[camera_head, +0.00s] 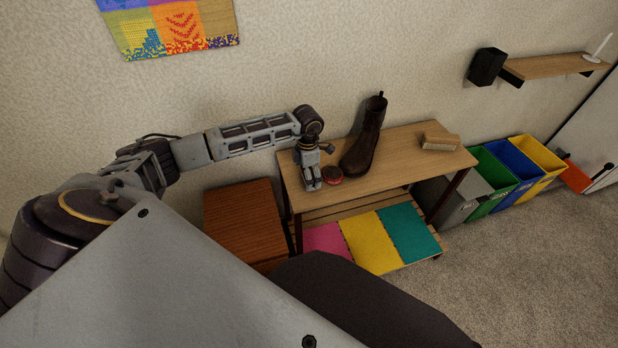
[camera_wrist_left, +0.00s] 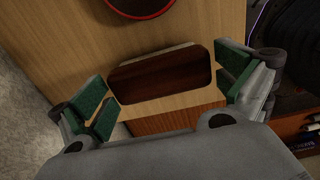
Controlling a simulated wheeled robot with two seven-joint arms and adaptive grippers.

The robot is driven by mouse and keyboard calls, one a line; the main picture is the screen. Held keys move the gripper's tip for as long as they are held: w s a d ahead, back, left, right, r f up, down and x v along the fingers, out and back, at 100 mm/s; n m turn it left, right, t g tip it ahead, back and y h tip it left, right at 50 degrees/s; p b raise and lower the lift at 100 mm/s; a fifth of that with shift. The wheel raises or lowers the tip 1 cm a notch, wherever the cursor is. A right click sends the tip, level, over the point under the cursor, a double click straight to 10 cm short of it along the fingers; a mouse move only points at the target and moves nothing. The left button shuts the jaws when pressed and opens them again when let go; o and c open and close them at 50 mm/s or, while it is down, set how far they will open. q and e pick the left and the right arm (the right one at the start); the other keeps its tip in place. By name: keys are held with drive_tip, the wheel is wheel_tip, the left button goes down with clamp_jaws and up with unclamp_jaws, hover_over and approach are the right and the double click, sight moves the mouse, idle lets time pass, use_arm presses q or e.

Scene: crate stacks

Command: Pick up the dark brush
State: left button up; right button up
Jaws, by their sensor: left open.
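The dark brush (camera_wrist_left: 160,77) shows in the left wrist view as a dark brown, rounded wooden block with a pale strip along its far side. It lies near the edge of the wooden table (camera_head: 400,160). My left gripper (camera_wrist_left: 164,92) is open, with its green-padded fingers on either side of the brush. Gaps show between the pads and the brush, and I cannot tell the height between them. In the head view my left gripper (camera_head: 311,184) points down at the table's left end and hides the brush. My right gripper is not in view.
A round red tin (camera_head: 332,175) stands right beside my left gripper. A dark boot (camera_head: 363,145) stands behind it, and a light wooden block (camera_head: 438,142) lies farther right. A brown cabinet (camera_head: 240,215) stands left of the table. The table's middle right is clear.

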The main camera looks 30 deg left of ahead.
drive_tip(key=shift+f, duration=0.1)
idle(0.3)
use_arm(q)
drive_tip(key=c, duration=0.8)
drive_tip(key=shift+r, duration=0.15)
drive_tip(key=shift+r, duration=0.5)
wheel_tip(320, 180, up, 8)
drive_tip(key=shift+f+p, duration=0.15)
drive_tip(key=shift+p, duration=0.65)
drive_tip(key=shift+r, duration=0.55)
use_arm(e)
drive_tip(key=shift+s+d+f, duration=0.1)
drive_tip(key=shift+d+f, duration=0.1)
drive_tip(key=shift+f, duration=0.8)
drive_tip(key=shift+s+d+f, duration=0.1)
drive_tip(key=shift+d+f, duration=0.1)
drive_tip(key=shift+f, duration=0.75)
use_arm(q)
drive_tip(key=o, duration=0.5)
drive_tip(key=c, duration=0.4)
